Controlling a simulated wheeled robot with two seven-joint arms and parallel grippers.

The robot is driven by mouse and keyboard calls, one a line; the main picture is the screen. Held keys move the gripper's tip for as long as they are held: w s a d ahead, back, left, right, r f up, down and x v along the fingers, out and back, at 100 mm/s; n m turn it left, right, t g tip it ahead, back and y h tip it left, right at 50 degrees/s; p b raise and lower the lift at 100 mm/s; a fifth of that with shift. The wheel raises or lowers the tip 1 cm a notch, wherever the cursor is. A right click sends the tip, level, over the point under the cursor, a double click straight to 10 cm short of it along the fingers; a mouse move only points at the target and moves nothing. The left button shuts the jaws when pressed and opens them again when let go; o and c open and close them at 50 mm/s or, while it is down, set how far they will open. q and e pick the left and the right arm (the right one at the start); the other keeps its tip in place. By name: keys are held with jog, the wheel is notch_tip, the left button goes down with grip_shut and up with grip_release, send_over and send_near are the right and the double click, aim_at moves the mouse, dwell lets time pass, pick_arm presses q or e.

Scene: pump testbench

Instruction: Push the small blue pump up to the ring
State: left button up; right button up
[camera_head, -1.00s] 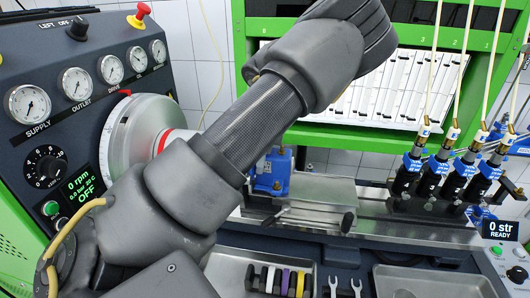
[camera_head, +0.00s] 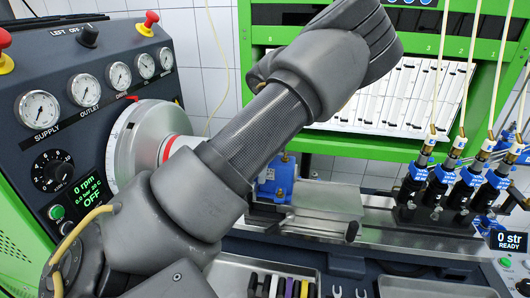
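The small blue pump (camera_head: 276,178) sits on the metal bed right of my arm, its left side partly hidden. A round silver drive disc (camera_head: 135,135) with a red ring (camera_head: 168,148) stands to the left on the dark panel. My arm crosses in front of the space between ring and pump, so I cannot tell whether they touch. My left arm comes in from the lower left and rises to the upper middle. I cannot make out gripper fingers on it. My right gripper is not in view.
Several black and blue injectors (camera_head: 441,180) with hoses stand at the right. A grey block (camera_head: 325,195) lies right of the pump. Below are a tray of coloured pieces (camera_head: 284,287) and an empty metal tray (camera_head: 430,286). A green rack (camera_head: 350,150) stands behind.

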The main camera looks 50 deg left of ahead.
pick_arm(q)
jog(key=r, duration=0.3)
jog(key=r+b, duration=0.1)
jog(key=r, duration=0.3)
jog(key=d+r+b, duration=0.1)
jog(key=r, duration=0.2)
jog(key=shift+w+r, duration=0.3)
